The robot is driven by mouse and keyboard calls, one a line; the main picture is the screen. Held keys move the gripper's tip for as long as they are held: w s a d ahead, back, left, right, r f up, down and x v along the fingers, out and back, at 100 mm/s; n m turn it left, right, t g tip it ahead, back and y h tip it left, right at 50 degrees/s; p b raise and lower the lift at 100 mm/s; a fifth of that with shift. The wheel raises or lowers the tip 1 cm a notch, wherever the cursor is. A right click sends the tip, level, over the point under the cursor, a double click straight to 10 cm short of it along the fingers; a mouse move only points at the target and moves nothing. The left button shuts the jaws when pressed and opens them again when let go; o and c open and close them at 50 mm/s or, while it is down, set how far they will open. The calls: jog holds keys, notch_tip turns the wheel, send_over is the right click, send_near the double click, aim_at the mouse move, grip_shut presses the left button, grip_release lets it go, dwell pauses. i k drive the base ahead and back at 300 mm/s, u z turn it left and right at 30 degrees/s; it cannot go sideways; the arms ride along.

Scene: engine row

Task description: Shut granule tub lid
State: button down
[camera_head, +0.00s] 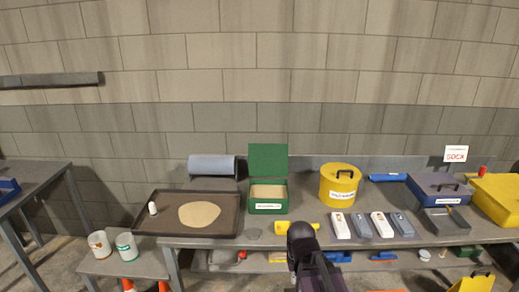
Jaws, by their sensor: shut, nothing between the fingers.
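A green box (267,207) with a white label stands on the bench, filled with pale tan granular material. Its green lid (268,160) stands upright at the back edge, so the box is open. I cannot read the label. My dark gripper (301,231) is at the front edge of the bench, in front and slightly right of the green box. It is shut and empty, apart from the box and its lid. The fingertips are hard to make out from behind.
A yellow round tub (339,186) with its handled lid on stands right of the green box. A dark tray (163,222) with a tan heap lies left. A yellow cylinder (281,228) lies just beyond my gripper. Grey and white packs (361,226) stand to the right.

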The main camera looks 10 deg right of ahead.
aim_at(265, 159)
jog(key=u, duration=0.25)
jog(key=k, duration=0.55)
jog(key=u, duration=0.95)
jog(key=k, duration=0.75)
jog(key=u, duration=0.2)
jog(key=i, duration=1.3)
jog(key=z, duration=0.9)
jog(key=i, duration=0.55)
jog(key=z, duration=0.85)
jog(key=i, duration=0.65)
jog(key=z, duration=0.4)
